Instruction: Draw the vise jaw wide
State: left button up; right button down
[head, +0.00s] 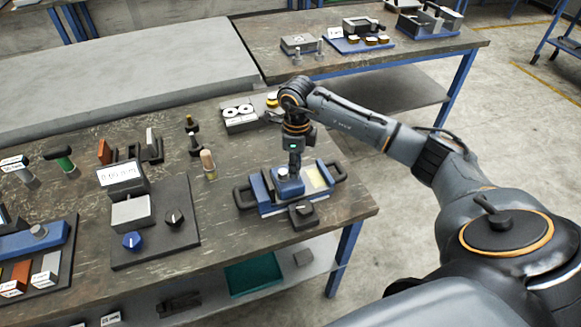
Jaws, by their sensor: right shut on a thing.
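A blue vise (260,189) sits near the right end of the front workbench, with black handles at its left and right ends. A pale yellowish plate (316,178) shows on its right part. My right gripper (294,169) points straight down over the middle of the vise. It is shut on the vise jaw (289,184), a blue block with a pale top. The fingertips are small here and partly hide the grip and the gap between the jaws. My left gripper is not in view.
A small dark block (302,214) is just in front of the vise. A wooden-topped peg (208,164) stands to its left. A display stand with knobs (155,225) is further left. The bench (345,211) ends close by on the right.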

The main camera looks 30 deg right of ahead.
jog(key=d, duration=0.3)
jog(key=s+d+b, duration=0.1)
jog(key=d, duration=0.1)
jog(key=shift+s+d, duration=0.2)
jog(key=shift+d, duration=0.2)
jog(key=shift+s+d, duration=0.1)
jog(key=shift+d, duration=0.25)
jog(key=c, duration=1.2)
grip_release()
jog(key=shift+a, duration=0.1)
jog(key=shift+r, duration=0.15)
notch_tip(320, 180, up, 12)
